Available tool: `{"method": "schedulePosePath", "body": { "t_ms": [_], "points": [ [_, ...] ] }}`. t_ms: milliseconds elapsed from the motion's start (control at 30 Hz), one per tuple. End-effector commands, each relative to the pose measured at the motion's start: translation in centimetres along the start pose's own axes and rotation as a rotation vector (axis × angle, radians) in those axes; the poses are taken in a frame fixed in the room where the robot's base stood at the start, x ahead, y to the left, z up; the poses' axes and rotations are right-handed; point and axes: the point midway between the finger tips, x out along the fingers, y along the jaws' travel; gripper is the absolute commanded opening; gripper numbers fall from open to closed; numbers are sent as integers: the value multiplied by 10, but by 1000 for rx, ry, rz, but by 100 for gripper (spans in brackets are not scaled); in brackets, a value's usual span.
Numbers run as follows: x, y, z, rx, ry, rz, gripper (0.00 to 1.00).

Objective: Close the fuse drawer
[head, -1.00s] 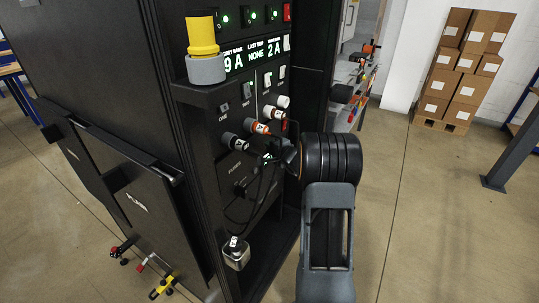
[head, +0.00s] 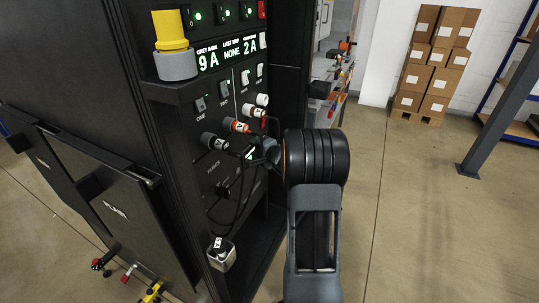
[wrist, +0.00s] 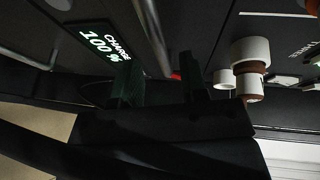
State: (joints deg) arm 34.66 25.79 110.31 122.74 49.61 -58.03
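My gripper (head: 264,156) is at the front of the black rack, low on the control panel. In the wrist view its two dark fingers (wrist: 160,80) stand apart. A thin metal bar (wrist: 150,35) shows between and beyond them, and I cannot tell whether they touch it. A lit display reading CHARGE 100 % (wrist: 98,42) is beside the bar. I cannot make out the fuse drawer for certain. A dark panel with a handle and small white lettering (head: 115,210) is on the rack's left side; the lettering is too small to read surely.
White and orange plugs (head: 236,125) and dark cables (head: 240,205) are left of my gripper. A yellow-and-grey cylinder (head: 172,45) stands on the rack's ledge. A small metal cup (head: 222,256) hangs low. Stacked boxes (head: 434,65) are far right; the floor (head: 420,190) between is clear.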

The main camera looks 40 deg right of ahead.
Motion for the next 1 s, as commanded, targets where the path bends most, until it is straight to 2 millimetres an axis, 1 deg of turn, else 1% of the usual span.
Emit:
{"method": "schedulePosePath", "body": {
  "t_ms": [33, 200, 400, 500, 700, 1000],
  "points": [
    [-12, 0, -1, -1, 4, 0, 40],
    [-48, 0, -1, 0, 4, -1, 40],
    [-81, 0, 0, 0, 3, -1, 40],
    [-92, 0, -1, 0, 3, 0, 40],
    [-103, 0, 0, 0, 0, 0, 40],
    [-105, 0, 0, 0, 0, 0, 40]
  ]
}}
